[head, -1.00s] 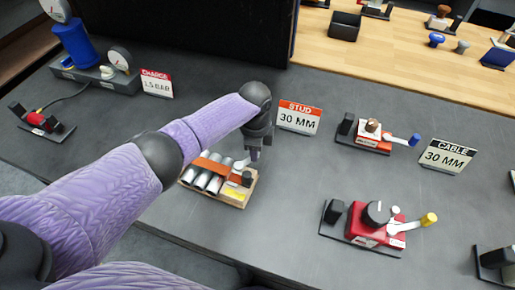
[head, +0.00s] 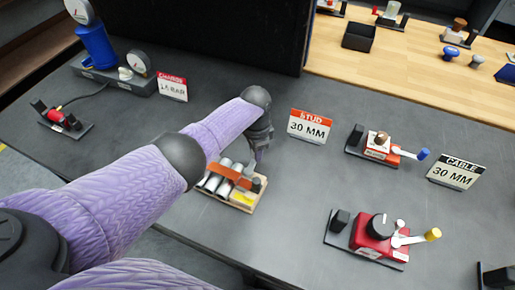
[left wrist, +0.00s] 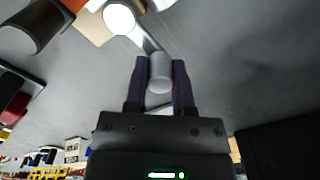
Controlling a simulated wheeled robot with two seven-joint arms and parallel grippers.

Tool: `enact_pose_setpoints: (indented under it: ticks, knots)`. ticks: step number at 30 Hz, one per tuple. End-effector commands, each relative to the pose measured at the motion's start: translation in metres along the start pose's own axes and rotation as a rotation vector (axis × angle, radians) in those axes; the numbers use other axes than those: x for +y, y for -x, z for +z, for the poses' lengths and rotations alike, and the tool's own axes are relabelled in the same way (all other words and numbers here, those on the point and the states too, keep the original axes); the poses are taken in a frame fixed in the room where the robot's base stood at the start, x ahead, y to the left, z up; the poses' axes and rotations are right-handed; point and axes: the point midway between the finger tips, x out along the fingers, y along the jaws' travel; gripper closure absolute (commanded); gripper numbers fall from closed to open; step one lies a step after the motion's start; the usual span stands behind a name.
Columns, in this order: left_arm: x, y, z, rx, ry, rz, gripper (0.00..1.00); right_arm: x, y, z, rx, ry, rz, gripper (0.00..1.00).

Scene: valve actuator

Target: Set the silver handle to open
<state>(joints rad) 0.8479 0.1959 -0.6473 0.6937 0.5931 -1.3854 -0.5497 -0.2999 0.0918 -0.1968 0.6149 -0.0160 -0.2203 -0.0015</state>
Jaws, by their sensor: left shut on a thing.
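The silver handle (left wrist: 146,43) is a lever with a bright round pivot end (left wrist: 119,18) and a grey cylindrical knob (left wrist: 160,72), seen in the left wrist view. My left gripper (left wrist: 160,78) is shut on that knob, with one dark finger on each side of it. In the head view my left gripper (head: 261,154) reaches down at the far right end of a wooden block (head: 243,207) that carries silver cylinders (head: 213,182) and an orange strap. There my gripper largely hides the handle. My right gripper does not show.
A STUD 30 MM sign (head: 309,126) stands right of my gripper. A red unit with a blue-tipped lever (head: 381,148) and one with a yellow-tipped lever (head: 379,238) stand further right. A dark panel (head: 210,40) rises behind. Grey tabletop lies open between them.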

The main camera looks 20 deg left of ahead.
Motion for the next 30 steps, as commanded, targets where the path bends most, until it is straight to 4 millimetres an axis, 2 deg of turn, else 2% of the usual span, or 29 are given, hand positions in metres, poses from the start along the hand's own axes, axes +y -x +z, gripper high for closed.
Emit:
enact_pose_setpoints:
  ticks: [14, 15, 20, 27, 30]
  knots:
    - [-0.001, 0.000, 0.000, 0.001, 0.013, 0.000, 1.00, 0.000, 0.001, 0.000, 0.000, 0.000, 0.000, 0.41]
    - [-0.001, 0.000, 0.000, 0.001, 0.013, 0.000, 0.67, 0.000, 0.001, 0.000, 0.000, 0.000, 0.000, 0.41]
    - [-0.001, 0.000, 0.000, 0.001, 0.013, 0.000, 0.33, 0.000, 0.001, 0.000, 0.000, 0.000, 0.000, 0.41]
    - [-0.001, 0.000, 0.000, 0.001, 0.013, 0.000, 0.33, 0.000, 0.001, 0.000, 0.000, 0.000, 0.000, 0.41]
    - [-0.001, 0.011, 0.000, 0.002, 0.013, -0.001, 0.33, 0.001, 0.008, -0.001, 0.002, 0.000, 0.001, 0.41]
